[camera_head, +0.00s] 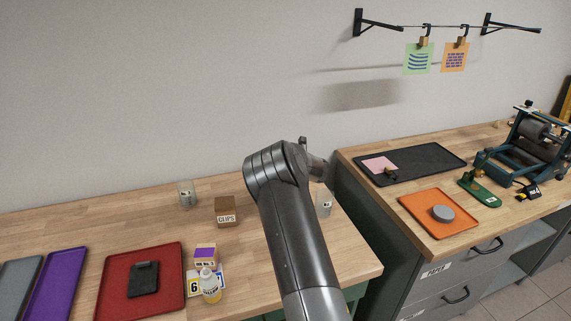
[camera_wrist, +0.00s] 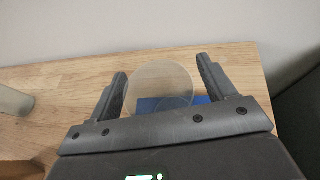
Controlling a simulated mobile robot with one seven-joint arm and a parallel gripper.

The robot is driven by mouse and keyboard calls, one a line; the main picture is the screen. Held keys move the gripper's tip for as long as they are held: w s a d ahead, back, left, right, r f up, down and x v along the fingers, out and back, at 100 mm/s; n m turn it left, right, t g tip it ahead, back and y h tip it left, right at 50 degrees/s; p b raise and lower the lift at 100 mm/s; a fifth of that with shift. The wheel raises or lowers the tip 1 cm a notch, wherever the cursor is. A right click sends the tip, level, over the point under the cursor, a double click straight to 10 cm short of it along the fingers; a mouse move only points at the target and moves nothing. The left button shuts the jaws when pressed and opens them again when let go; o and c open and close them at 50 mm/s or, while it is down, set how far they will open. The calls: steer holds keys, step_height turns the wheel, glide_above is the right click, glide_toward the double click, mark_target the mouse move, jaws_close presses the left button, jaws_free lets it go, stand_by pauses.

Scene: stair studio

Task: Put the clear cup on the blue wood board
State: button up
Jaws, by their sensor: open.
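In the wrist view my gripper (camera_wrist: 160,78) is open, with one finger on each side of the round, see-through clear cup (camera_wrist: 152,76). The cup is seen from above, and a smaller circle shows through it. The blue wood board (camera_wrist: 203,100) lies under and behind that circle, partly hidden by the cup and my gripper. I cannot tell whether the cup rests fully on the board or whether the fingers touch it. In the head view my arm hides the board; a pale labelled container (camera_head: 324,204) shows just right of my arm.
A pale cylinder (camera_wrist: 14,101) stands left of my gripper. A clear labelled jar (camera_head: 186,194) and a CLIPS box (camera_head: 226,212) stand left of my arm. A red tray (camera_head: 115,282) and a yellow bottle (camera_head: 210,288) are nearer. The wooden table's right edge drops to a gap.

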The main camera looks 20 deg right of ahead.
steer(key=shift+r, duration=0.15)
steer(key=shift+s+d+r, duration=0.1)
steer(key=shift+s+r, duration=0.05)
steer(key=shift+s, duration=0.15)
steer(key=s+r+m+g+h, duration=0.1)
steer(key=s+r+m+h, duration=0.2)
steer(key=s+r+m, duration=0.8)
steer(key=s+r+m+h, duration=0.3)
steer(key=s+r+m, duration=0.75)
steer(key=s, duration=0.35)
steer(key=s+a+m+g+y, duration=0.1)
steer(key=s+a+m, duration=0.4)
steer(key=s, duration=0.5)
steer(key=s+a+f+m+g+y, duration=0.1)
steer(key=s+a+m+g, duration=0.2)
steer(key=s+a+m, duration=0.3)
steer(key=s+a+f+m+g+y, duration=0.1)
steer(key=s+a+m, duration=0.4)
steer(key=s, duration=1)
steer(key=shift+s+a+f+m+g, duration=0.15)
steer(key=shift+s+f+m+g, duration=0.25)
steer(key=shift+g, duration=0.3)
